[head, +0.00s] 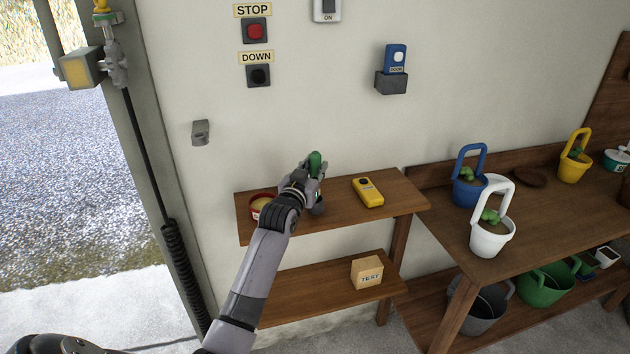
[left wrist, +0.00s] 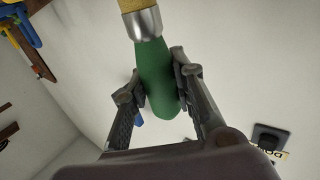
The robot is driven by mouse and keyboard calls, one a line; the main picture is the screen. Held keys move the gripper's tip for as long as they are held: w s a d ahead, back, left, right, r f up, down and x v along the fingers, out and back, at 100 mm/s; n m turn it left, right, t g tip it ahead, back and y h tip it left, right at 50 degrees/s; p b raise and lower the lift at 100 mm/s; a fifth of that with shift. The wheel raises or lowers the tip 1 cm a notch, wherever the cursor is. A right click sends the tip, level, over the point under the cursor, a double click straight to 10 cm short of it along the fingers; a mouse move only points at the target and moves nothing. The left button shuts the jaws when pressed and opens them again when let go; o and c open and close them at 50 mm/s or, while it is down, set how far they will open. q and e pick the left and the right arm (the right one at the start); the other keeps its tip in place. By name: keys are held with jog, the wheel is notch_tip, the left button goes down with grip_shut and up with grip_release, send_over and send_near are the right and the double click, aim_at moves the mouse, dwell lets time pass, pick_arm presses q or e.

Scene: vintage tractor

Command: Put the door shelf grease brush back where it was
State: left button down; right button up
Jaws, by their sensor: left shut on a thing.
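The grease brush has a green handle (head: 315,160), which also shows in the left wrist view (left wrist: 157,75) with a silver ferrule and the start of tan bristles at the picture's top edge. My left gripper (head: 311,174) is shut on the green handle, one finger on each side, as the left wrist view (left wrist: 157,84) shows. In the head view the gripper and brush are over the wooden door shelf (head: 407,200), between a red tin and a yellow device. The arm hides part of the brush, so I cannot tell whether it touches the shelf. My right gripper is not in view.
The red tin (head: 257,212) with tan contents stands close left of the gripper. The yellow handheld device (head: 368,191) lies to the right. A TEST box (head: 367,271) sits on the lower shelf. A bench (head: 540,230) with handled pots stands at right.

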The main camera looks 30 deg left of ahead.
pick_arm(q)
notch_tip(320, 180, down, 4)
jog(key=shift+f, duration=0.2)
jog(key=c, duration=1.3)
grip_release()
jog(key=shift+c, duration=0.2)
